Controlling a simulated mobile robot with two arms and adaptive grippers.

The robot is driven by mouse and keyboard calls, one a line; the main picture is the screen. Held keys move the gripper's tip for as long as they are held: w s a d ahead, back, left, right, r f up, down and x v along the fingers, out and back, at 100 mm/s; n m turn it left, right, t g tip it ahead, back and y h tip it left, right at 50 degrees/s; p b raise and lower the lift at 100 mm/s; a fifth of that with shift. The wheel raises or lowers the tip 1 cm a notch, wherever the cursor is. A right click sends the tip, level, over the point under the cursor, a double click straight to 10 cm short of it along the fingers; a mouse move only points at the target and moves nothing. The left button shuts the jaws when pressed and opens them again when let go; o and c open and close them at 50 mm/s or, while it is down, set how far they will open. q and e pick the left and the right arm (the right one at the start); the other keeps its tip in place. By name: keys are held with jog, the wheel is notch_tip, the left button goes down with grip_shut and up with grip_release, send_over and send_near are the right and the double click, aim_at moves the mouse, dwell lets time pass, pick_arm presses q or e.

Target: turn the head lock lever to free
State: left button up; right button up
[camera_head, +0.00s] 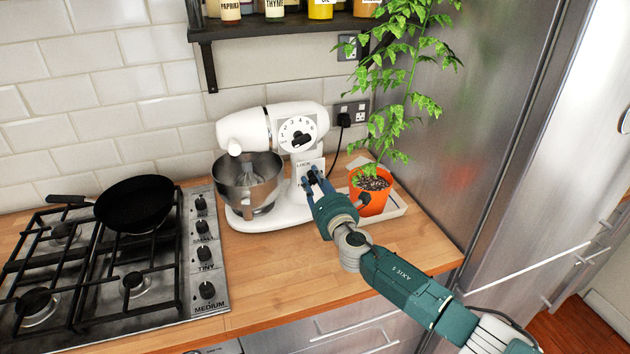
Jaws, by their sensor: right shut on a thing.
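A white stand mixer (270,222) stands on the wooden counter, with its head (243,130) level over a steel bowl (248,183). A numbered dial is on the side of the head, and a plate marked "LOCK" is below it on the column. My right gripper (312,178) is at the column just under that label, shut on the head lock lever. The lever itself is mostly hidden by the fingers, so its exact position cannot be told. My left gripper is not in view.
A potted plant (373,190) in an orange pot stands on a tray (396,210) close right of my right gripper. A gas hob (150,268) with a black pan (137,203) is at left. A spice shelf (285,27) hangs above. A steel fridge (480,120) bounds the right.

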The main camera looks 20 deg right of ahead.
jog(key=shift+r, duration=0.15)
jog(key=o, duration=1.1)
jog(key=s, duration=1.2)
jog(key=shift+d, duration=0.15)
